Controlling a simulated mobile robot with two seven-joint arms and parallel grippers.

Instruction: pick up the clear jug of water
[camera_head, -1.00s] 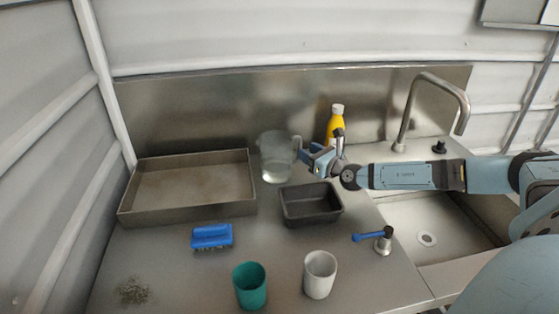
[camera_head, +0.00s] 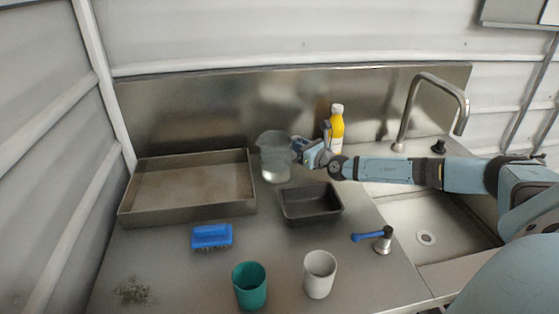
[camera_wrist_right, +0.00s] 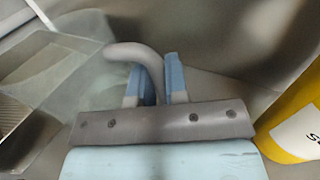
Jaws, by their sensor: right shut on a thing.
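The clear jug (camera_head: 275,160) with water in it stands upright on the steel counter, behind the dark small tray. In the right wrist view the jug's clear body (camera_wrist_right: 50,85) fills the left side, and its pale curved handle (camera_wrist_right: 140,55) runs between the blue fingers. My right gripper (camera_head: 299,147) is at the right side of the jug, and in the wrist view its fingers (camera_wrist_right: 156,85) are shut on the handle. My left gripper is not in view.
A dark small tray (camera_head: 293,216) sits just in front of the jug. A large metal tray (camera_head: 130,214) is to the left, a yellow bottle (camera_head: 336,125) behind my right wrist. A blue brush (camera_head: 211,235), green cup (camera_head: 250,288) and white cup (camera_head: 319,276) stand nearer.

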